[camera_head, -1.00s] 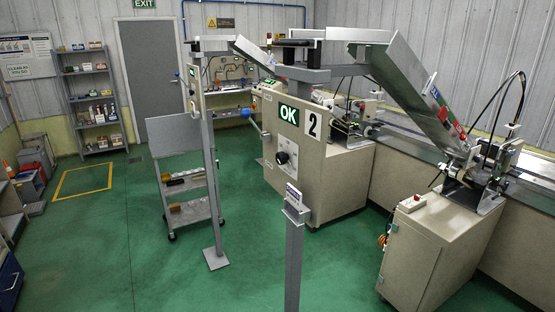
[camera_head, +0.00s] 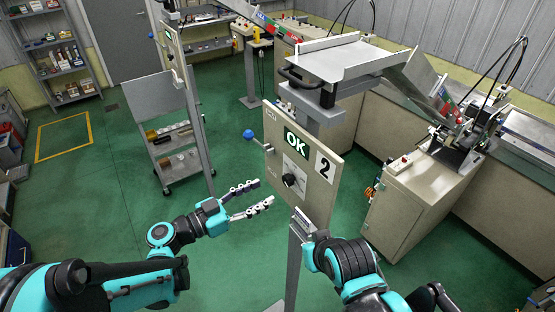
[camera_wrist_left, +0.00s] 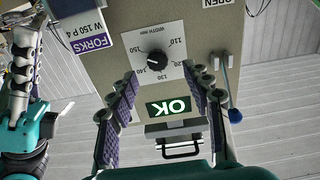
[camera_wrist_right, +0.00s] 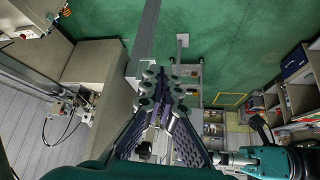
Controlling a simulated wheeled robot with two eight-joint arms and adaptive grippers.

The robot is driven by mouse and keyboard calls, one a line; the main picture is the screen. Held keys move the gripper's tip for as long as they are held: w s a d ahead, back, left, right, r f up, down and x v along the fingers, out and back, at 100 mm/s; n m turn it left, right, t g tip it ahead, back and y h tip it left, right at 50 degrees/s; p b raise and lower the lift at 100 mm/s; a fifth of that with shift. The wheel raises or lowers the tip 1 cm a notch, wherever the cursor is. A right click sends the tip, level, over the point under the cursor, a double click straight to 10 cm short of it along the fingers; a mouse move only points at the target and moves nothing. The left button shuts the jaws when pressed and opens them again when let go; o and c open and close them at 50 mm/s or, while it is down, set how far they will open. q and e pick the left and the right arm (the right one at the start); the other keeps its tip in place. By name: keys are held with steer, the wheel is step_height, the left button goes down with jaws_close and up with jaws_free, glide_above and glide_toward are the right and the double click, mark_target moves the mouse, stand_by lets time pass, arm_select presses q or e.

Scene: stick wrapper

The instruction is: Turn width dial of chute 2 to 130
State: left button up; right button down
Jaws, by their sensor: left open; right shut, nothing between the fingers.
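The width dial is a dark round knob (camera_head: 289,180) on a white scale plate, on the beige panel (camera_head: 265,160) with the green OK sign and the 2 sign. In the left wrist view the knob (camera_wrist_left: 156,59) shows inverted, with scale numbers 110 to 150. Its mark seems to point left, near 140 to 150, but is too small to read surely. My left gripper (camera_head: 264,195) is open and empty, in front of the panel, apart from the knob. In the left wrist view its fingers (camera_wrist_left: 164,74) flank the dial. My right gripper (camera_wrist_right: 162,77) is shut and empty.
A lever with a blue ball (camera_head: 249,134) sticks out left of the panel. A grey post (camera_head: 294,265) stands before it, close to my right arm. A tray with a black handle (camera_head: 302,79) is above. A shelf cart (camera_head: 176,150) stands left; green floor there is clear.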

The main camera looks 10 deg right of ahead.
mark_target(285, 182)
arm_select(q)
steer(key=p+x, duration=0.1)
steer(key=x, duration=0.6)
steer(key=shift+s+r, duration=0.2)
steer(key=shift+d, duration=0.4)
jaws_close()
